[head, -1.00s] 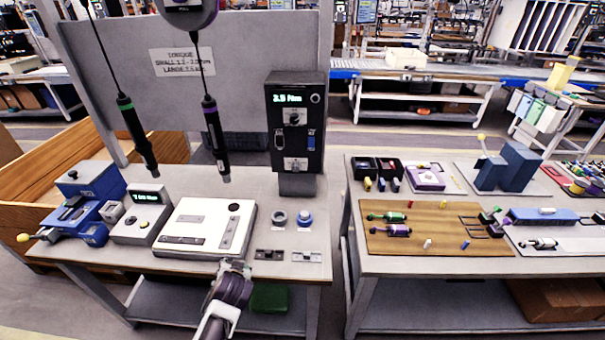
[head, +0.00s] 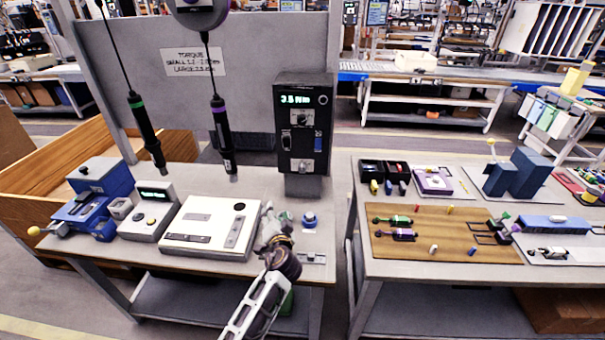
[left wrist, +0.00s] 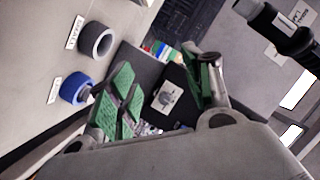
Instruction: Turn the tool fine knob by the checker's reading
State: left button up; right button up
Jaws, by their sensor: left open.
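The black controller box (head: 303,130) stands at the back of the near bench. Its green display reads about 3.5 Nm, and a knob on a pale plate (head: 301,167) sits low on its face. The grey checker (head: 150,212) with a small lit display stands at left; I cannot read its number. Two screwdrivers hang on cords, one green-banded (head: 146,130) and one purple-banded (head: 222,135). My left gripper (head: 277,225) is open and empty over the bench, in front of the box. In the left wrist view, a knob on its plate (left wrist: 167,97) shows beyond the green pads.
A grey ring (left wrist: 96,40) and a blue ring (left wrist: 76,89) lie beside the gripper on the bench. A white panel box (head: 210,228) and a blue fixture (head: 92,205) stand left. A second table (head: 400,262) with a wooden board stands right, across a gap.

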pick_arm(q)
jog(key=w+d+r+m+t+h, duration=0.2)
jog(key=w+d+r+m+t, duration=0.1)
jog(key=d, duration=0.5)
jog(key=shift+w+d+r+m+h, duration=0.35)
jog(key=shift+w+r+m, duration=0.3)
jog(key=shift+w, duration=0.35)
pick_arm(e)
jog(key=shift+d, duration=0.55)
jog(key=shift+a, duration=0.1)
